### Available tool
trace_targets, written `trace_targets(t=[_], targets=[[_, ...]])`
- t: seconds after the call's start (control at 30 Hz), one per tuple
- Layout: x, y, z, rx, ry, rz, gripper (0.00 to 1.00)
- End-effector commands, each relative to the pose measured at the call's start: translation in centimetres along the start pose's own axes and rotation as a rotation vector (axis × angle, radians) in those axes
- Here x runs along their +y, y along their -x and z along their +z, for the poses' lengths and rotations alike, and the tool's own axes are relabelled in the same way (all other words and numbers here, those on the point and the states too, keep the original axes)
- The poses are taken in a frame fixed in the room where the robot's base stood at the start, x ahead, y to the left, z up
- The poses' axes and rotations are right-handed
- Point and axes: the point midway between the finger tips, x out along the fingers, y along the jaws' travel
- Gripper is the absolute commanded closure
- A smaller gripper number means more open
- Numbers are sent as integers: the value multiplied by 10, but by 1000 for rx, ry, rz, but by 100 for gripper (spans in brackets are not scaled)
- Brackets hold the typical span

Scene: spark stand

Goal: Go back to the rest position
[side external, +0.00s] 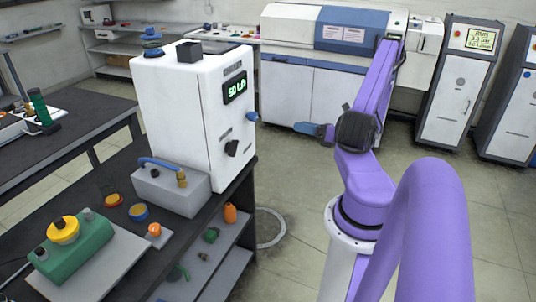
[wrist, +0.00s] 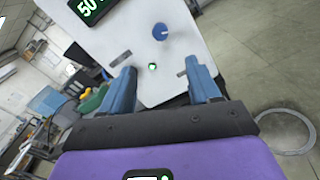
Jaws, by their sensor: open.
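My gripper (side external: 312,130) has blue fingers and hangs in the air to the right of the white spark stand cabinet (side external: 178,118), apart from it. In the wrist view my gripper (wrist: 162,88) is open, with its two fingers wide apart and nothing between them. The front of the white cabinet (wrist: 136,40) lies beyond the fingers, tilted in that view. A green-lit display (side external: 235,87) and a blue knob (side external: 252,116) are on the cabinet. The knob also shows in the wrist view (wrist: 160,31).
A grey box with a blue hose (side external: 170,190) and a green device with a yellow top (side external: 75,247) stand on the dark bench (side external: 65,190). Shelves below hold small coloured parts. White and blue machines (side external: 335,60) line the back.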

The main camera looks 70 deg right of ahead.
Motion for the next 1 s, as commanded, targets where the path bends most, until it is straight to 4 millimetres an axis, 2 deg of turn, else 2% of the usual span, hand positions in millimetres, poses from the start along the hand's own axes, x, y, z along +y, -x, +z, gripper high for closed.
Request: trace_targets(t=[0.17,0.33,0.5,0.67,0.8,1.0], targets=[[21,-16,-2,57,43,115,38],[77,-46,-10,199,159,412,38],[140,-58,-26,339,299,750,38],[194,-54,-41,450,447,1069,38],[232,-40,-54,524,586,1348,38],[272,-11,-68,587,807,1743,38]])
